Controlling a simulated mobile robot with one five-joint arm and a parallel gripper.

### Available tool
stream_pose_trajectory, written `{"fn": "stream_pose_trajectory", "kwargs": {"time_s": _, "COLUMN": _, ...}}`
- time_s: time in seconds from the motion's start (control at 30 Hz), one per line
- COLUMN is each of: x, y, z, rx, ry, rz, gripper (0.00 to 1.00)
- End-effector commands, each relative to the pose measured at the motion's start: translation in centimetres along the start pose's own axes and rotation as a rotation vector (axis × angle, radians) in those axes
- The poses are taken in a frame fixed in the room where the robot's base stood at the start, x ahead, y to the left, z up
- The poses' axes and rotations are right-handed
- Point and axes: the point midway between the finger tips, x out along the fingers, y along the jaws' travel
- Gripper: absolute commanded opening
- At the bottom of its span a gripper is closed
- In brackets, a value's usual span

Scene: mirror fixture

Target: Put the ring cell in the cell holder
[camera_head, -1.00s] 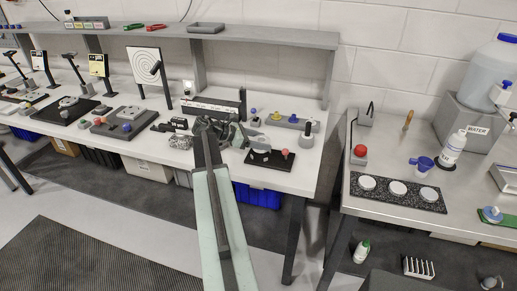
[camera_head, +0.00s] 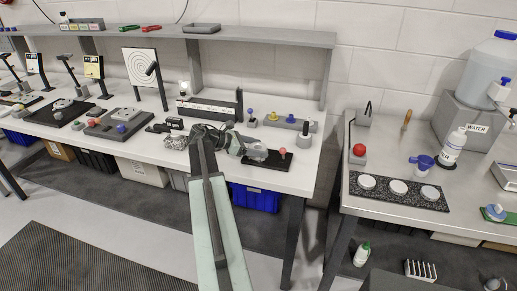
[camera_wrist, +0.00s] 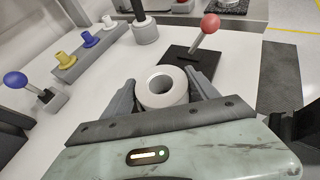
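The ring cell (camera_wrist: 161,88) is a thick white ring with an open centre. In the wrist view it sits between the two fingers of my gripper (camera_wrist: 162,84), which look closed against its sides. In the head view the ring cell (camera_head: 257,152) and my gripper (camera_head: 245,147) are over the left part of a black base (camera_head: 270,165) with a red-ball lever. This base, also in the wrist view (camera_wrist: 183,58), may be the cell holder; its seat is hidden behind the ring. I cannot tell whether the ring touches the base.
A grey rail (camera_wrist: 92,52) with blue, white and yellow knobs lies behind on the bench. A dark cylinder post (camera_wrist: 145,30) and a blue-ball lever (camera_wrist: 17,80) stand nearby. The red ball (camera_wrist: 210,23) rises close beyond the ring. Bare white bench lies between rail and gripper.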

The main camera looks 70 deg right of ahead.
Motion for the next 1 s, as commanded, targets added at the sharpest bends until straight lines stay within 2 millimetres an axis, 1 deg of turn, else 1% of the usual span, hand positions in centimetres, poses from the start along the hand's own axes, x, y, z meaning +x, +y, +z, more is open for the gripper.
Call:
{"fn": "stream_pose_trajectory", "kwargs": {"time_s": 0.03, "x": 0.1, "y": -0.4, "z": -0.3, "rx": 0.003, "ry": 0.011, "rz": -0.011, "gripper": 0.86}}
{"fn": "stream_pose_trajectory", "kwargs": {"time_s": 0.2, "x": 0.1, "y": -0.5, "z": -0.3, "rx": 0.004, "ry": 0.011, "rz": -0.013, "gripper": 0.86}}
{"fn": "stream_pose_trajectory", "kwargs": {"time_s": 0.33, "x": -0.5, "y": -0.5, "z": 0.4, "rx": 0.003, "ry": 0.012, "rz": -0.013, "gripper": 0.86}}
{"fn": "stream_pose_trajectory", "kwargs": {"time_s": 0.47, "x": -3.4, "y": -0.3, "z": 0.6, "rx": 0.002, "ry": 0.009, "rz": -0.009, "gripper": 0.86}}
{"fn": "stream_pose_trajectory", "kwargs": {"time_s": 0.6, "x": -7.1, "y": -0.2, "z": 0.8, "rx": 0.001, "ry": 0.008, "rz": -0.006, "gripper": 0.86}}
{"fn": "stream_pose_trajectory", "kwargs": {"time_s": 0.7, "x": -9.3, "y": -0.1, "z": 0.7, "rx": 0.002, "ry": 0.007, "rz": -0.007, "gripper": 0.86}}
{"fn": "stream_pose_trajectory", "kwargs": {"time_s": 0.83, "x": -11.2, "y": -0.1, "z": 0.6, "rx": 0.001, "ry": 0.006, "rz": -0.008, "gripper": 0.86}}
{"fn": "stream_pose_trajectory", "kwargs": {"time_s": 1.0, "x": -12.0, "y": -0.2, "z": 0.4, "rx": 0.003, "ry": 0.006, "rz": -0.008, "gripper": 0.86}}
